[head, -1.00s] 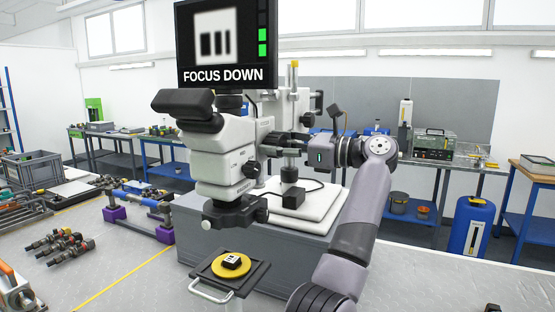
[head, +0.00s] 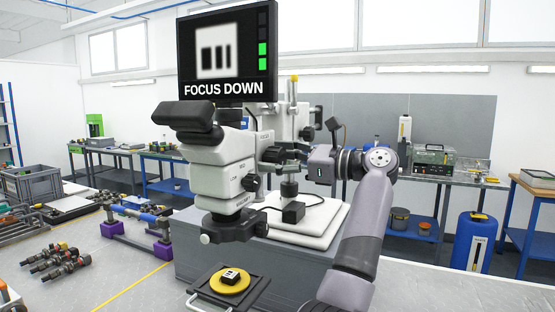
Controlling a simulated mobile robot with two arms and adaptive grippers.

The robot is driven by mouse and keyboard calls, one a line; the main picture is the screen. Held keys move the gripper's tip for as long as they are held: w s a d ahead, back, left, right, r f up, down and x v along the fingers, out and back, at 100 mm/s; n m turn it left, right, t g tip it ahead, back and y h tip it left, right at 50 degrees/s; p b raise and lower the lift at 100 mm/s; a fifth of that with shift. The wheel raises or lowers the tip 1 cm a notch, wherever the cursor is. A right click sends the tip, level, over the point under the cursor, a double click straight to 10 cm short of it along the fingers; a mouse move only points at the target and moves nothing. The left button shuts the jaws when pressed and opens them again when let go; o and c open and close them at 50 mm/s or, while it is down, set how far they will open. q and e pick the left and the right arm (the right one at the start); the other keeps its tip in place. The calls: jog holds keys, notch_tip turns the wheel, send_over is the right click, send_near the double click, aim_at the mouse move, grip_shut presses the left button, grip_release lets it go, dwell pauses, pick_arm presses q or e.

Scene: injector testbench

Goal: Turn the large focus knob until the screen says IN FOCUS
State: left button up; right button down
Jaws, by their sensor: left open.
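The microscope (head: 225,160) stands on a grey block, its eyepieces towards the left. Its screen (head: 227,52) reads FOCUS DOWN and shows a blurred white square with dark bars and two lit green segments. The dark, large focus knob (head: 269,155) is on the stand side, partly hidden by my gripper. My left gripper (head: 291,154) is open, with its fingers at the knob; I cannot tell whether they touch it. A yellow disc (head: 231,282) with a small dark sample lies on the black stage below the lens. My right gripper is not in view.
A black cable (head: 315,190) crosses the white base (head: 310,235). Several injectors (head: 57,259) lie on the bench at left.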

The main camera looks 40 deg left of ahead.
pick_arm(q)
jog(key=v, duration=1.2)
dwell(0.6)
jog(key=shift+r, duration=0.1)
dwell(0.9)
